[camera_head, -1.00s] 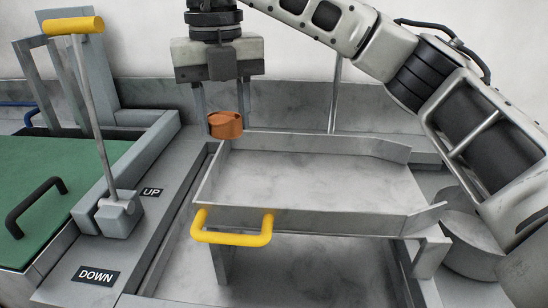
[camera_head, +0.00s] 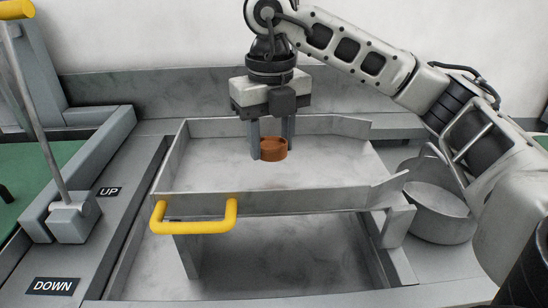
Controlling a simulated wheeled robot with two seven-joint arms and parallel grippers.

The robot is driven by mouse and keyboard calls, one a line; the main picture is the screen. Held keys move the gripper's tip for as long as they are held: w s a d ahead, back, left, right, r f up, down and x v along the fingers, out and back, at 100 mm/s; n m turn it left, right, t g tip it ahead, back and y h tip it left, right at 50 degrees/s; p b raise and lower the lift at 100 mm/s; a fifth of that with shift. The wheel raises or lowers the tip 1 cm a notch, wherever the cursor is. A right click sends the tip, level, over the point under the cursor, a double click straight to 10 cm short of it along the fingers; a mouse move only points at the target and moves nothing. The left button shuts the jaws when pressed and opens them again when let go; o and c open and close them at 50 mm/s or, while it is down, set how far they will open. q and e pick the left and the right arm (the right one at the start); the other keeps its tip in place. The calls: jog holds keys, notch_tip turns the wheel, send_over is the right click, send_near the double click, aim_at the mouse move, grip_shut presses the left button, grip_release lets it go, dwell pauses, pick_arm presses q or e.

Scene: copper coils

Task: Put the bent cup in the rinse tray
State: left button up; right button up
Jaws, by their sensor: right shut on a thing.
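A small copper-orange cup (camera_head: 274,150) is between the fingers of my right gripper (camera_head: 270,140), which is shut on it. The gripper points down and holds the cup over the middle of a grey metal tray (camera_head: 210,168) with low walls and a yellow front handle. The cup appears to be above the tray floor; its exact height is hard to tell. I cannot make out a bend in the cup from here. My left gripper is not in view.
A lever with a yellow grip (camera_head: 15,10) stands at the left, beside UP (camera_head: 109,192) and DOWN (camera_head: 53,286) labels. A round grey pot (camera_head: 436,208) stands right of the tray. A green surface (camera_head: 30,180) lies at far left.

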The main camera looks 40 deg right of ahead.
aim_at(274, 157)
jog(key=shift+s+d+f, duration=0.1)
jog(key=shift+d+f, duration=0.05)
jog(key=shift+f, duration=0.75)
jog(key=shift+d+f, duration=0.1)
jog(key=shift+f, duration=0.8)
jog(key=shift+f, duration=0.15)
jog(key=o, duration=1)
jog(key=shift+c, duration=0.2)
notch_tip(274, 157, up, 8)
jog(key=shift+f+p, duration=0.1)
jog(key=shift+p, duration=0.5)
